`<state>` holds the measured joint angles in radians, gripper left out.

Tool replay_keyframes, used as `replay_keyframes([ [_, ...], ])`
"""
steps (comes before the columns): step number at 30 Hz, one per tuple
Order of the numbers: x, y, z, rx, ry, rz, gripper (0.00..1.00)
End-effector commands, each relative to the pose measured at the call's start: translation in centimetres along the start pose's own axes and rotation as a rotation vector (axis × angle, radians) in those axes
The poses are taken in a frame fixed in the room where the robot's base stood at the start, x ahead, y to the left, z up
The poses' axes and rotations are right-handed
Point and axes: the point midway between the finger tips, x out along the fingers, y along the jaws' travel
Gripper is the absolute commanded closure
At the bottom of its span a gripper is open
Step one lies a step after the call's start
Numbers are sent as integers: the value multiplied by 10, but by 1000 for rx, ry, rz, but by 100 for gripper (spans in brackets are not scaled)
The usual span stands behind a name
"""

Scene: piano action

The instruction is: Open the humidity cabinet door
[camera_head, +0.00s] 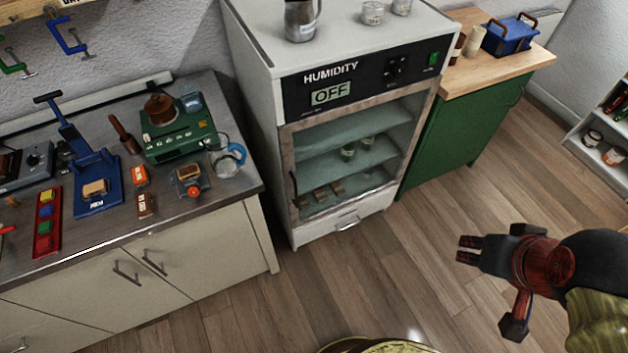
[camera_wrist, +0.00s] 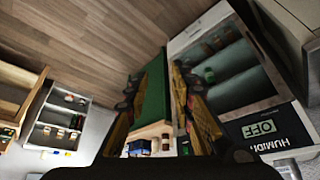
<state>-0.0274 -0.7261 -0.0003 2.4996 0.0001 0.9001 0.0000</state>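The humidity cabinet (camera_head: 262,120) is a tall white unit with a black panel and a display (camera_head: 331,93) reading OFF. Its glass door (camera_head: 352,130) looks shut, with a dark upright handle (camera_head: 294,188) at its left edge. Shelves with small jars and brown blocks show through the glass. My gripper (camera_head: 468,249) is in the air to the right of the cabinet, well apart from the door, its fingers pointing left. In the wrist view, a gap shows between the fingers (camera_wrist: 156,78), with nothing held. The cabinet door (camera_wrist: 222,75) appears there at the right.
A metal-topped bench (camera_head: 225,190) with tools stands left of the cabinet. A green cabinet (camera_head: 460,130) with a wooden top and a blue box (camera_head: 510,38) stands to its right. A shelf (camera_head: 600,150) is at far right. The wooden floor in front is mostly clear.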

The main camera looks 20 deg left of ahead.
Motion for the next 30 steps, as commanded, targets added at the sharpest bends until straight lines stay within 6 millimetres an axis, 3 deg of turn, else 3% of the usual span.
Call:
replay_keyframes([
  [10, 100, -31, 35, -122, -357, -27, 76],
  [17, 178, -52, 38, -227, -478, -19, 76],
  [23, 262, -76, 37, -334, -492, -23, 76],
  [30, 376, -116, 47, -470, -430, -62, 76],
])
